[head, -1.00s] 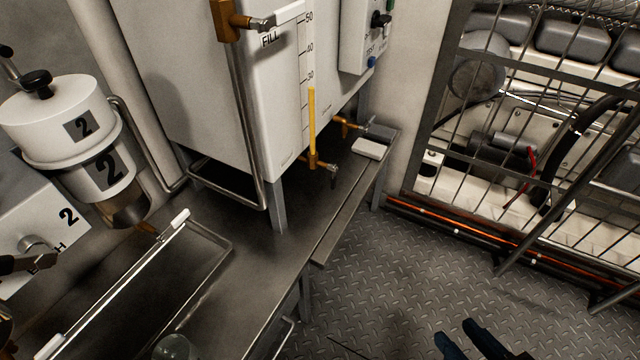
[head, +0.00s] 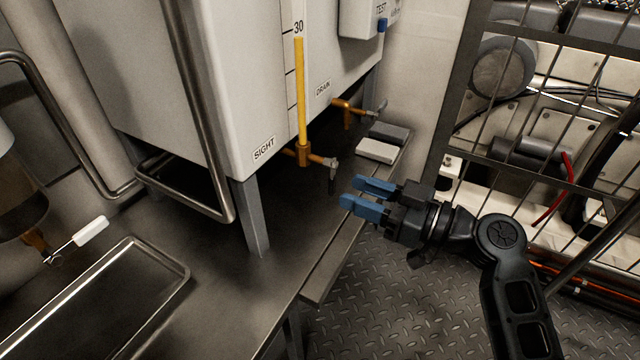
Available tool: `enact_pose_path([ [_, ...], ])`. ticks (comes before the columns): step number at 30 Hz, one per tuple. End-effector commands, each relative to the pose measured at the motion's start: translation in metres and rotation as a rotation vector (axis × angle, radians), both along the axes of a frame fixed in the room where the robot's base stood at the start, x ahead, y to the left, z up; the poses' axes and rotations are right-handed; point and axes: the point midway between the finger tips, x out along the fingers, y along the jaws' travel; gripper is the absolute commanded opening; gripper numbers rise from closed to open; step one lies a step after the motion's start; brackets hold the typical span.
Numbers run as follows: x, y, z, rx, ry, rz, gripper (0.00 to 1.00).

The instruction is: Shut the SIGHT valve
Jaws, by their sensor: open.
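The SIGHT valve (head: 305,156) is a small brass valve at the foot of the yellow sight tube (head: 300,90), under the white tank. Its lever (head: 331,176) has a dark grip that hangs down from the metal stem. The SIGHT label (head: 264,149) is on the tank face just left of it. My gripper (head: 360,194) is open and empty. It is to the right of the lever, with its blue fingers pointing left toward it, and a gap lies between them.
A DRAIN valve (head: 348,107) sits behind and to the right on the same tank (head: 200,70). A light block (head: 378,151) lies on the bench (head: 225,290) near the wall. A metal pipe loop (head: 200,110) stands left of the valve. A barred cage (head: 560,60) is at the right.

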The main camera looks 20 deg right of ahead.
Motion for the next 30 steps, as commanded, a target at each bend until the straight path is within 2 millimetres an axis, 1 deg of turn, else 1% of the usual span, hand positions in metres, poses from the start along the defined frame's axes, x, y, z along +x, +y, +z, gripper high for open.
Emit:
enact_pose_path([
  [9,0.037,0.028,0.000,0.001,0.001,0.002,0.43],
  [15,0.055,0.040,0.000,0.000,0.001,0.000,0.43],
  [19,0.059,0.044,0.000,0.000,0.003,0.000,0.43],
  [26,0.060,0.044,0.000,0.000,0.003,-0.001,0.43],
  [30,0.060,0.044,0.000,0.000,0.003,-0.001,0.31],
])
